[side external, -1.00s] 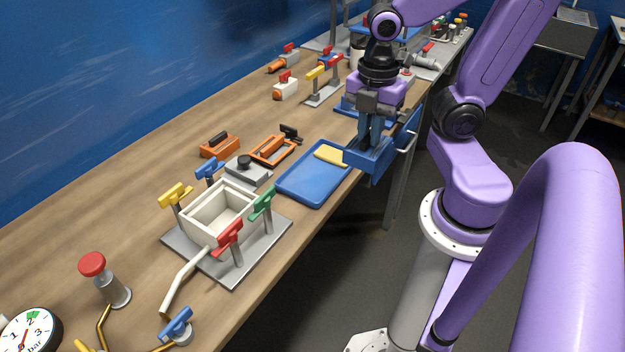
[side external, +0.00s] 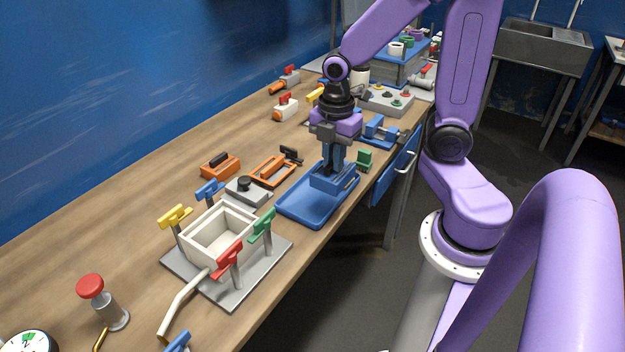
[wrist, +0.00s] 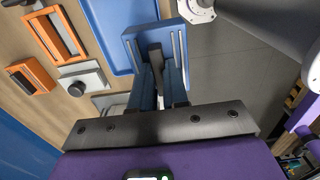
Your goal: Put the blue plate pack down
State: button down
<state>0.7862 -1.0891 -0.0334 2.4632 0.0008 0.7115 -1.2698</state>
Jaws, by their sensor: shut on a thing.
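My gripper (side external: 332,170) is shut on the blue plate pack (side external: 335,181), a blue block with pale strips in the wrist view (wrist: 140,42). The pack is over the far right part of the blue tray (side external: 296,212), which lies near the bench's front edge. I cannot tell whether the pack touches the tray. In the wrist view the pack overlaps the right side of the tray (wrist: 108,30), and my gripper's fingers (wrist: 158,88) hold a dark tab on it. The yellow pad on the tray is hidden.
A grey block with a black knob (side external: 245,190) and an orange frame (side external: 272,171) lie left of the tray. A white box cell (side external: 218,236) with coloured clamps stands nearer. A green bracket (side external: 365,160) and a blue fixture (side external: 380,130) are behind the pack.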

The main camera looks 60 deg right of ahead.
jog(key=shift+w+d+f, duration=0.1)
jog(key=shift+w+f, duration=0.85)
jog(key=shift+f, duration=0.6)
jog(key=shift+w+d+f, duration=0.15)
jog(key=shift+w+f, duration=0.85)
jog(key=shift+f, duration=0.6)
jog(key=shift+w+d+f, duration=0.1)
jog(key=shift+w+f, duration=0.85)
jog(key=shift+f, duration=0.6)
jog(key=shift+f, duration=0.15)
jog(key=c, duration=1.1)
grip_release()
